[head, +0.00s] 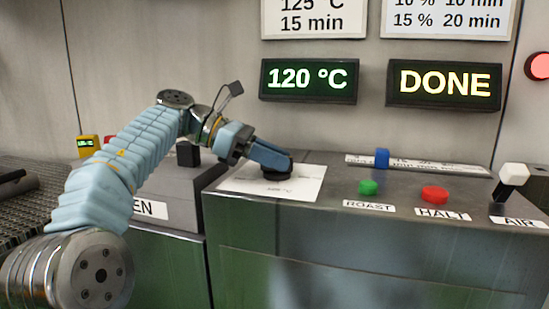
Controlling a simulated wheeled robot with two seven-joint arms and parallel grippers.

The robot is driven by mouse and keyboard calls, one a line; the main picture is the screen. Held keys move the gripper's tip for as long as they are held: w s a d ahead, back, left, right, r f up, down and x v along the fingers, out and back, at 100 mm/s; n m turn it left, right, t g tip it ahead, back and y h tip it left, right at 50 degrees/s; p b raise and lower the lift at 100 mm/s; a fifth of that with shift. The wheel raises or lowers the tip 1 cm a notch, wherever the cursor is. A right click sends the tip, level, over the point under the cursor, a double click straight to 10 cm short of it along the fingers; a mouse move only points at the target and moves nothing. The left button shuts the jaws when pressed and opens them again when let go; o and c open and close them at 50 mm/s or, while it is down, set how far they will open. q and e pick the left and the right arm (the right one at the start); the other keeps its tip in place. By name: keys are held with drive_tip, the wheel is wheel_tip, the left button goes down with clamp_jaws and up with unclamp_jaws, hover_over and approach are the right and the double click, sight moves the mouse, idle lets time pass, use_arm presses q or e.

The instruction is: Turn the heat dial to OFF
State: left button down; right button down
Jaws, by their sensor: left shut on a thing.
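The heat dial (276,174) is a small dark round knob on a pale printed plate (248,181) on top of the grey console. My left gripper (277,165) reaches in from the left and is shut on the dial, with its fingers covering much of the knob. The pointer and most of the plate's markings are hidden or too small to read. A green-lit display (308,80) above the console reads 120 °C. My right gripper is not in view.
A DONE display (444,86) hangs on the wall. Right of the dial are a green ROAST button (368,187), a red HALT button (435,193), a blue slider knob (382,158) and a white-topped AIR lever (512,175). A black-knobbed box (172,198) stands left.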

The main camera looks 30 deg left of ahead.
use_arm(q)
drive_tip(key=shift+s+f+n+t+y+b, duration=0.15)
drive_tip(key=shift+n+t+y+b, duration=0.35)
drive_tip(key=shift+n+t+b, duration=0.6)
drive_tip(key=shift+n+t+y+b, duration=0.6)
drive_tip(key=shift+n+t, duration=0.2)
drive_tip(key=shift+d+n+t+y, duration=0.1)
drive_tip(key=shift+n+t+y, duration=0.3)
drive_tip(key=shift+t, duration=0.1)
drive_tip(key=shift+r+n+t+y+p, duration=0.15)
drive_tip(key=shift+n+t+y+p, duration=0.1)
drive_tip(key=shift+n+y, duration=0.25)
drive_tip(key=shift+r+n+t+y+p, duration=0.15)
drive_tip(key=shift+n+t+y, duration=0.1)
drive_tip(key=shift+n+y, duration=0.25)
drive_tip(key=n+t+y+p, duration=0.1)
drive_tip(key=n+y+p, duration=0.1)
drive_tip(key=shift+n+y+p, duration=0.3)
drive_tip(key=shift+n+y, duration=0.1)
drive_tip(key=shift+n+t+y+p, duration=0.55)
drive_tip(key=shift+n+y, duration=0.25)
drive_tip(key=shift+y, duration=0.2)
drive_tip(key=shift+f+n+y, duration=0.15)
drive_tip(key=shift+n+y, duration=0.75)
drive_tip(key=shift+y, duration=0.1)
drive_tip(key=shift+d+n+y, duration=0.2)
drive_tip(key=shift+n+y, duration=1.3)
drive_tip(key=shift+y, duration=0.2)
